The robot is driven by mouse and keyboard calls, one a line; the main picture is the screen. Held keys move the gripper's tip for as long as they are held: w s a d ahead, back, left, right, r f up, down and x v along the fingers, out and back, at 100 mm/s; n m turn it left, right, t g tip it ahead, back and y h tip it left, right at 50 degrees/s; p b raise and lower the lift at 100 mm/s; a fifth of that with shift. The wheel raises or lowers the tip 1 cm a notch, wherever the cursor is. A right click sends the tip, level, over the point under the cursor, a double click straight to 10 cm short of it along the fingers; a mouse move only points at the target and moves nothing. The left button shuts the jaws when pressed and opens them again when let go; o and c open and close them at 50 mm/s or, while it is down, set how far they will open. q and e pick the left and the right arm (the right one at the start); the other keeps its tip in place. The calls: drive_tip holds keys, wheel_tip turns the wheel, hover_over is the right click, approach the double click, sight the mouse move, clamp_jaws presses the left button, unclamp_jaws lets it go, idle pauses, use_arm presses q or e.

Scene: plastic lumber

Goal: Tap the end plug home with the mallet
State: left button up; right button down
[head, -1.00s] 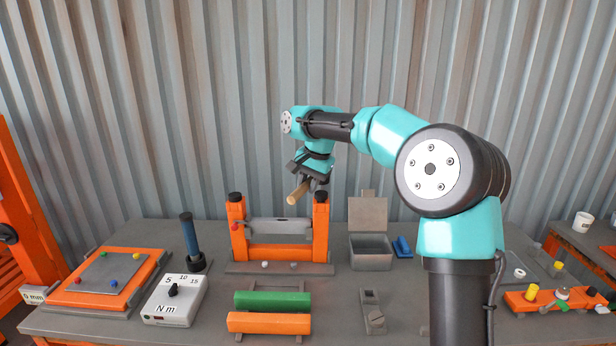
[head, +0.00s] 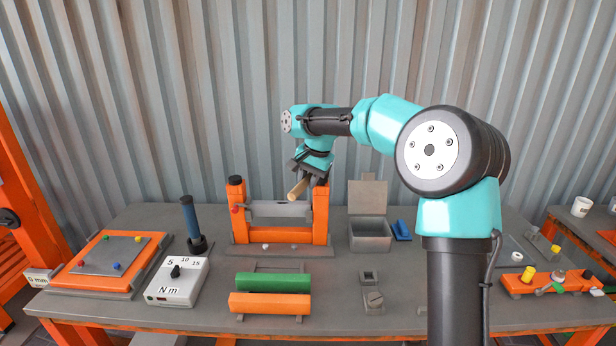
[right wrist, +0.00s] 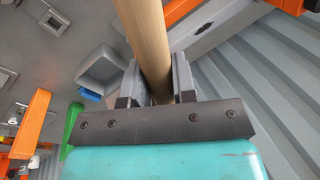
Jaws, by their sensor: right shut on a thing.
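My right gripper (head: 309,172) is shut on a pale wooden handle (head: 298,188), above the right post of an orange stand. In the right wrist view the handle (right wrist: 148,40) runs between the jaws (right wrist: 156,90) and out of the top edge. The handle slants down and left in the head view; no mallet head can be made out. The stand's left post (head: 238,218) carries a black cap (head: 236,180); the right post (head: 320,215) has its top partly behind the gripper. I cannot tell for certain which part is the end plug. My left gripper is not in view.
A grey bar (head: 281,209) spans the stand. Green (head: 272,281) and orange (head: 270,303) pieces lie in front. A grey open box (head: 370,232), a torque dial box (head: 178,283) and a blue-handled tool (head: 191,221) stand around. Bare tabletop (head: 335,275) lies front right.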

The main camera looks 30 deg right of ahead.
drive_tip(key=shift+f, duration=0.15)
idle(0.3)
drive_tip(key=shift+r, duration=2.05)
drive_tip(key=shift+f, duration=0.3)
